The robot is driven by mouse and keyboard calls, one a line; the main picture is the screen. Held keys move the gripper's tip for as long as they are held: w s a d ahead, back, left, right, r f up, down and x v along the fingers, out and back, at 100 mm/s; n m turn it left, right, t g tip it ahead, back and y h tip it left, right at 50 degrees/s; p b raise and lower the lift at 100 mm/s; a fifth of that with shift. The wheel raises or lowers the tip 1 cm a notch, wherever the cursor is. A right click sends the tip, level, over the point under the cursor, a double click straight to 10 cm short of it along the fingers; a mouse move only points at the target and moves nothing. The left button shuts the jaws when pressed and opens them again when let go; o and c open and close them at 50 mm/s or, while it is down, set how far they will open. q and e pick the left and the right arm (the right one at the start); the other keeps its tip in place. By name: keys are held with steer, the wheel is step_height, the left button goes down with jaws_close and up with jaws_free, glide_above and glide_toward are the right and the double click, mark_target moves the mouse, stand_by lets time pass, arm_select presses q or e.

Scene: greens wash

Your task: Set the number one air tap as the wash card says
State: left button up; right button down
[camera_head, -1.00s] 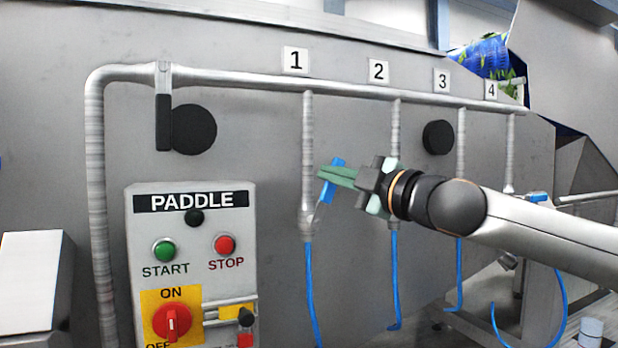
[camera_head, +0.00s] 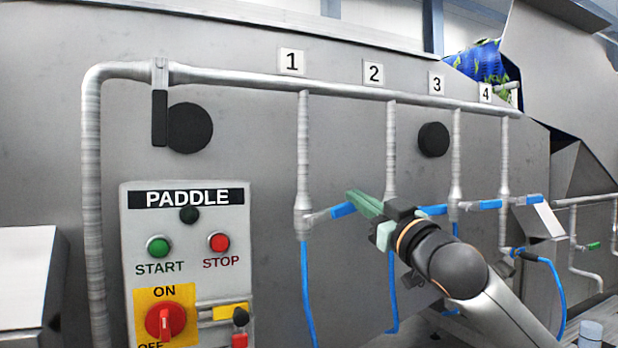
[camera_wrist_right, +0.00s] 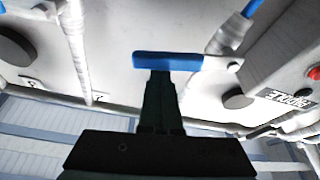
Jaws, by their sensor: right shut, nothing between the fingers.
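The number one air tap is on the pipe under label 1 (camera_head: 291,62). Its blue handle (camera_head: 343,210) points right, nearly level with a slight upward tilt. The handle also shows in the right wrist view (camera_wrist_right: 165,61), lying across the fingertips. My right gripper (camera_head: 352,196) is shut and empty. Its green fingertips are at the upper side of the handle's outer end, seemingly against it. I see no wash card in these views. My left gripper is not in view.
Further taps have level blue handles on the pipes to the right, such as tap two (camera_head: 433,210) and tap three (camera_head: 490,204). The PADDLE panel (camera_head: 188,225) with its buttons and red switch stands to the left. A blue hose (camera_head: 306,290) hangs below tap one.

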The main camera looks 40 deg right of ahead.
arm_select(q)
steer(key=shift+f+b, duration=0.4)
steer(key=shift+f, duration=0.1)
arm_select(e)
steer(key=shift+d+f+m+h, duration=0.15)
steer(key=shift+f+m+h, duration=0.35)
steer(key=shift+m, duration=0.5)
steer(key=shift+d+f+m+h, duration=0.15)
steer(key=shift+f+m+h, duration=0.3)
steer(key=shift+m, duration=0.55)
steer(key=shift+f, duration=0.1)
arm_select(q)
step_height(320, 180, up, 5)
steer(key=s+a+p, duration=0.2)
steer(key=p, duration=0.3)
arm_select(e)
step_height(320, 180, up, 4)
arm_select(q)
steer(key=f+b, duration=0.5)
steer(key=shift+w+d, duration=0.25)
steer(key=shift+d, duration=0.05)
arm_select(e)
steer(key=v, duration=1)
steer(key=shift+s, duration=0.1)
